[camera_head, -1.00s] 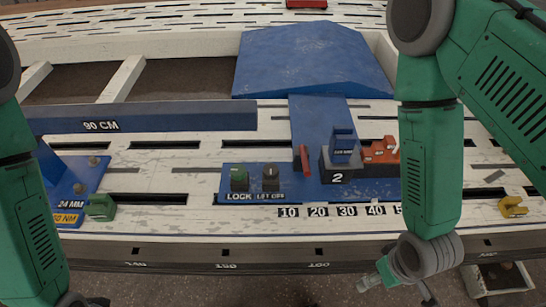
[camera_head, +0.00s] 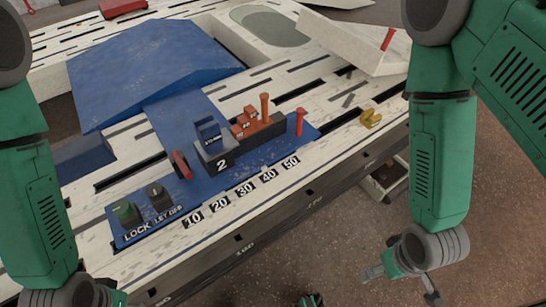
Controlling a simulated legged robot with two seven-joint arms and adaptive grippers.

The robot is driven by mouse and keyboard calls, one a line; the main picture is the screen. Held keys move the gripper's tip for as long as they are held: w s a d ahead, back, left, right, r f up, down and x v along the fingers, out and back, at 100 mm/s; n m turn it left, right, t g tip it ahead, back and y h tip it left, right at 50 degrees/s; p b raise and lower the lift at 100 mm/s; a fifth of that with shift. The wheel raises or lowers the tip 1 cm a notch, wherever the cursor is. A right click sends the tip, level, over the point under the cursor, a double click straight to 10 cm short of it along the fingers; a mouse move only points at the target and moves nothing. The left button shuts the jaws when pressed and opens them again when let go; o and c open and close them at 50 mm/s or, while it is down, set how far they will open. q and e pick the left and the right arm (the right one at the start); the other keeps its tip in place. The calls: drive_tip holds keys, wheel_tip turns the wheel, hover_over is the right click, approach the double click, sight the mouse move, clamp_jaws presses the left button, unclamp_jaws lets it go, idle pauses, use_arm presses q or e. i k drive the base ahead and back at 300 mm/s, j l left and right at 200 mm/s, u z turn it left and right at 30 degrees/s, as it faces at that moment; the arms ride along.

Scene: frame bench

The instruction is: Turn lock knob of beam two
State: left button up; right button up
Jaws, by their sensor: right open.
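The blue panel of beam two (camera_head: 185,205) lies on the slotted white bench, left of centre. At its near left end is a green knob (camera_head: 125,213) above the word LOCK. A dark knob (camera_head: 159,197) labelled LET OFF stands just right of it. A dark block marked 2 (camera_head: 216,155) stands farther along the panel. My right gripper (camera_head: 375,274) is open and empty, low over the floor, off the bench's near edge and well right of the knobs. My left gripper (camera_head: 115,300) barely shows at the bottom edge, so its jaws cannot be judged.
A red lever (camera_head: 181,165), orange stepped blocks (camera_head: 243,122), an orange peg (camera_head: 265,108) and a red peg (camera_head: 299,121) stand along the panel. A blue sloped cover (camera_head: 150,70) lies behind. A yellow piece (camera_head: 370,118) sits near the bench's right edge. Floor is open at right.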

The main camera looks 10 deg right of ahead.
sight(122, 209)
drive_tip(key=u, duration=1.2)
